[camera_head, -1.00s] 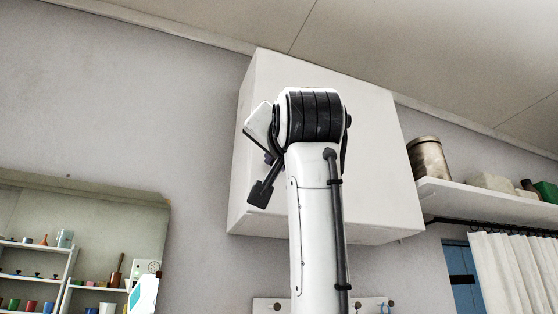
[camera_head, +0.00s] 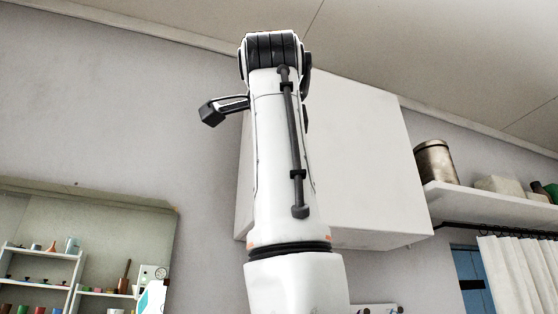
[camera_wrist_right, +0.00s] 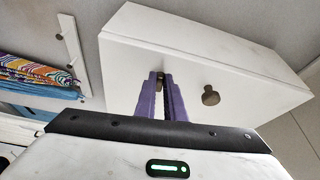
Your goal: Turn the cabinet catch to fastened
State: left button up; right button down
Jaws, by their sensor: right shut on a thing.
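The white wall cabinet (camera_head: 365,165) hangs high on the wall in the head view, partly hidden behind my right arm. In the right wrist view the cabinet (camera_wrist_right: 250,60) shows a brownish round knob (camera_wrist_right: 210,96) and, left of it, a small brownish catch (camera_wrist_right: 160,77). My right gripper (camera_wrist_right: 161,84) has purple fingers shut on the catch, which they largely cover. How far the catch is turned cannot be told. The knob is apart from the fingers, to their right. My left gripper is in neither view.
A shelf (camera_head: 470,203) with a metal canister (camera_head: 434,161) and boxes is right of the cabinet. A white curtain (camera_head: 515,270) hangs below it. A mirror (camera_head: 100,205) is on the wall at lower left. Colourful striped cloth (camera_wrist_right: 35,72) shows in the wrist view.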

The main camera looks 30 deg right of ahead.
jog(key=shift+r+m, duration=0.1)
jog(key=shift+m, duration=0.5)
jog(key=c, duration=1.8)
grip_release()
jog(key=shift+d, duration=0.1)
jog(key=shift+c, duration=0.2)
jog(key=b+v, duration=0.1)
jog(key=v, duration=0.6)
jog(key=shift+s+r, duration=0.2)
jog(key=shift+s, duration=0.1)
